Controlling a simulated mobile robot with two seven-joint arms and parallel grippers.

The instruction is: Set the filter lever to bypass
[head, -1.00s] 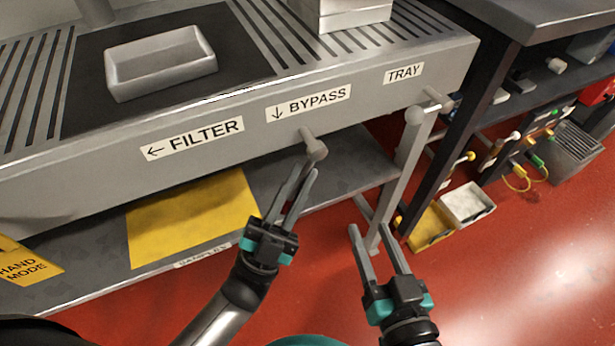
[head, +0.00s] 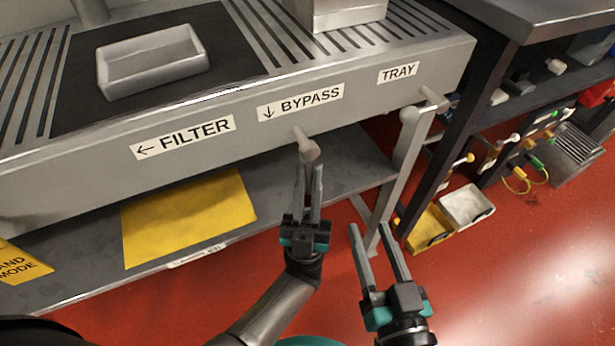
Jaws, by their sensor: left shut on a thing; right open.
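The filter lever (head: 304,141) is a short grey handle with a rounded end on the bench's front panel, just below the BYPASS label (head: 300,102) with its down arrow. It slants down and slightly right in the picture. The FILTER label (head: 183,137), with a left arrow, is to its left. My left gripper (head: 309,170) comes up from below and is shut on the lever's end; the fingers partly hide it. My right gripper (head: 370,238) is open and empty, to the right and lower, over the red floor.
A TRAY label (head: 398,73) and another grey handle (head: 432,97) are at the panel's right, near the bench leg (head: 410,150). A yellow sheet (head: 187,222) lies on the lower shelf. A grey tray (head: 153,62) stands on the bench top. Bins (head: 466,204) stand at right.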

